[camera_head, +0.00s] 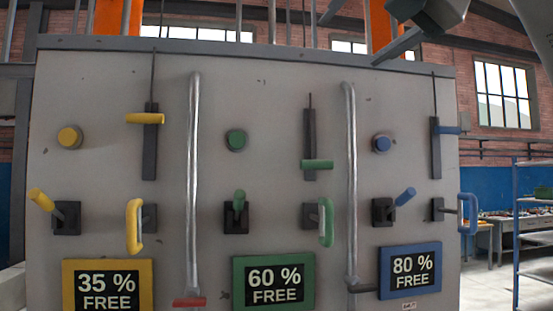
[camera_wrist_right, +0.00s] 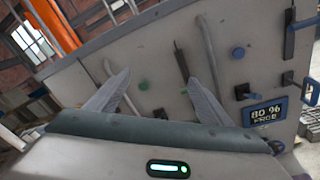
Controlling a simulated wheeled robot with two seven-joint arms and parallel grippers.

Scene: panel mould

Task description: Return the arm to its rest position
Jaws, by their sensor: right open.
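The grey panel (camera_head: 270,90) fills most of the head view. It carries yellow, green and blue sets of controls. Each set has a round button, a slider, a small lever and a looped handle. My right gripper (camera_head: 392,52) is at the top right of the head view, in front of the panel's upper edge. In the right wrist view my right gripper (camera_wrist_right: 162,74) has its two fingers spread apart with nothing between them. The panel (camera_wrist_right: 150,65) is beyond them, apart from the fingertips. My left gripper is not in view.
Displays read 35 % FREE (camera_head: 107,289), 60 % FREE (camera_head: 273,282) and 80 % FREE (camera_head: 410,270). Two vertical metal pipes (camera_head: 194,180) stand out from the panel. A blue shelf rack (camera_head: 516,230) and a table stand at the right. Brick walls with windows lie behind.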

